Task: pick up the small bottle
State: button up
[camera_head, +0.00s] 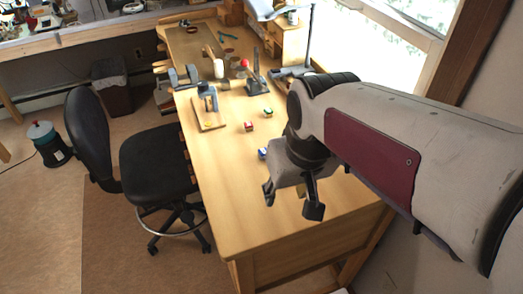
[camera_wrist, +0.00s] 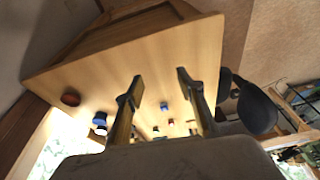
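My gripper (camera_head: 291,202) is open and empty above the near part of the wooden table; its spread fingers (camera_wrist: 160,77) also show in the wrist view. I cannot tell for sure which thing is the small bottle. In the wrist view a short white thing with a blue top (camera_wrist: 99,119) stands left of the fingers, with a dark red round thing (camera_wrist: 70,99) beyond it. A small blue block-like thing (camera_wrist: 164,106) shows between the fingers. In the head view, the arm and gripper hide the part of the table where the white and red things may stand.
The wooden table (camera_head: 228,190) also bears small coloured blocks (camera_head: 249,126), a grey clamp on a board (camera_head: 208,110), and a lamp (camera_head: 293,70) at the back. A black chair (camera_head: 155,165) stands on its left. The near left tabletop is clear.

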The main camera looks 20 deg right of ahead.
jog(key=shift+n+g+y, duration=0.3)
jog(key=shift+n+g, duration=0.2)
jog(key=w+d+f, duration=0.1)
jog(key=w, duration=0.3)
jog(key=w+d+f, duration=0.1)
jog(key=w, duration=0.4)
jog(key=w+d+f, duration=0.1)
jog(key=w, duration=0.4)
jog(key=shift+d+f, duration=0.3)
jog(key=shift+f, duration=0.05)
jog(key=w, duration=0.1)
jog(key=w+r+n, duration=0.1)
jog(key=w, duration=0.1)
jog(key=w+n+t, duration=0.1)
jog(key=w, duration=0.1)
jog(key=shift+d+r, duration=0.25)
jog(key=shift+r, duration=0.05)
jog(key=shift+x, duration=1.3)
